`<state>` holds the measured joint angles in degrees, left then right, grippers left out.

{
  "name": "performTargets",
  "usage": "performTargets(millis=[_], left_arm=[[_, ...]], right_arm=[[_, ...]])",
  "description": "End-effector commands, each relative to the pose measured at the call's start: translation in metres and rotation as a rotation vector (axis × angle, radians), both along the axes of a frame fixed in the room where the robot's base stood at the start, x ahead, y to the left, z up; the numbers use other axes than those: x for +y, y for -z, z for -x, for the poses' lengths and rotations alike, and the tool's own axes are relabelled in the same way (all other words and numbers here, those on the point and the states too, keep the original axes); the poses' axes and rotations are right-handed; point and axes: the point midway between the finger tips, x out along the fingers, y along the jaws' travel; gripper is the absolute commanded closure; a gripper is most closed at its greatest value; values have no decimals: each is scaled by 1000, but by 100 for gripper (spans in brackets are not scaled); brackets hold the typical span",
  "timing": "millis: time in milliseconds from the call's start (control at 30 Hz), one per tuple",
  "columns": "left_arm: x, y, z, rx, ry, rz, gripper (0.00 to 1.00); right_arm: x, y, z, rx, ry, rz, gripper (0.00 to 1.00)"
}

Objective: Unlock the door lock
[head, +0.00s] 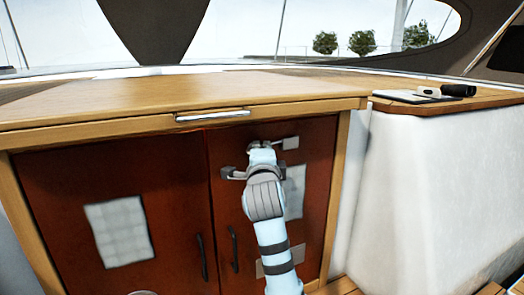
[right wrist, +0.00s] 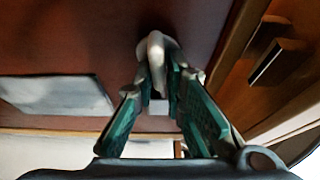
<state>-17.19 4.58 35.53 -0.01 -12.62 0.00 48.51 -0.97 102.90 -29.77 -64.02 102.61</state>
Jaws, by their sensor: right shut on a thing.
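A grey metal door lock (head: 291,143) sits near the top of the right red-brown cabinet door (head: 318,165). My right gripper (head: 262,147) is in front of that door at the lock and hides part of it. In the right wrist view the fingers of my right gripper (right wrist: 160,80) are closed around a pale, rounded metal piece of the lock (right wrist: 155,48) that stands out from the door. The exact turn of the lock cannot be told. Both doors look closed. My left gripper is in neither view.
Dark vertical handles (head: 203,258) are on both doors. A metal bar handle (head: 212,115) is on the wooden edge above. The wooden top (head: 150,100) is bare. A tablet-like item (head: 405,97) and a black cylinder (head: 458,90) lie on the right ledge.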

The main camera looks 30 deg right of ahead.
Motion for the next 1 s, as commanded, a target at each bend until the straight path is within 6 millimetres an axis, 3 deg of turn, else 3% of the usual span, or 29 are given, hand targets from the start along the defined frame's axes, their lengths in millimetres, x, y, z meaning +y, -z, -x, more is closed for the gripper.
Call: performTargets(millis=[933,967,1000], left_arm=[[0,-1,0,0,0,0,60],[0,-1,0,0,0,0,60],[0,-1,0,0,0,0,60]], right_arm=[[0,6,-1,14,0,-29,100],[0,6,-1,14,0,-29,85],[0,6,-1,14,0,-29,79]])
